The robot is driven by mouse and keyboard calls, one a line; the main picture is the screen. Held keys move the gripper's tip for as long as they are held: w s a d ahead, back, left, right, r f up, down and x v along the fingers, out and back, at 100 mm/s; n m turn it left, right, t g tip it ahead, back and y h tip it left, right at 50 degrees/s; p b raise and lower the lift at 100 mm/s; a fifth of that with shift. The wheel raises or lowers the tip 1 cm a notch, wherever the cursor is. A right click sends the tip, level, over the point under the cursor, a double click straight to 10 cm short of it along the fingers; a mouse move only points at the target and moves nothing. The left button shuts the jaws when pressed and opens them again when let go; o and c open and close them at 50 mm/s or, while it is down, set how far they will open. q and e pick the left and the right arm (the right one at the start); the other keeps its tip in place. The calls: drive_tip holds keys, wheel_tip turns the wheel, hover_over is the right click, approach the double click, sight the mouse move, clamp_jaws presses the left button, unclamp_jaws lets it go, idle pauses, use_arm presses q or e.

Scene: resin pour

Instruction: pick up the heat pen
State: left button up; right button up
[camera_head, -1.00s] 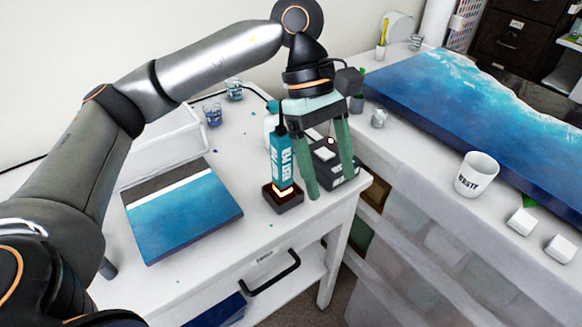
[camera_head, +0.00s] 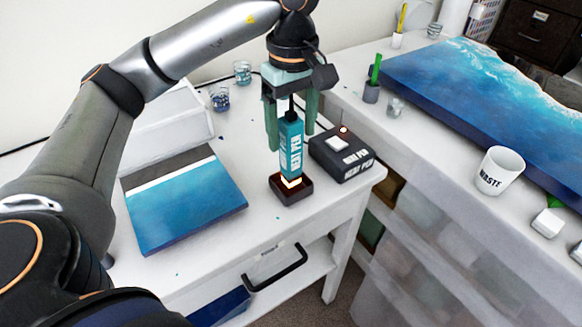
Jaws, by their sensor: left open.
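The teal heat pen (camera_head: 291,152) stands upright in a small dark square holder (camera_head: 291,190) on the white side table, with an orange glow at its lower end. My left gripper (camera_head: 292,142) is open and points down. Its green fingers are on either side of the pen's upper part, slightly behind it in this view. I cannot tell whether either finger touches the pen. My right gripper is not in the view.
A black box labelled heat pen (camera_head: 342,154) stands right of the holder. A blue painted panel (camera_head: 186,200) lies to the left. A white tray (camera_head: 165,125) and small glass cups (camera_head: 220,98) are behind. A waste cup (camera_head: 498,170) stands on the right-hand table.

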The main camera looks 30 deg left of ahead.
sight(291, 148)
use_arm(q)
drive_tip(key=f, duration=0.5)
drive_tip(key=shift+w+a, duration=0.2)
drive_tip(key=shift+a, duration=0.15)
clamp_jaws()
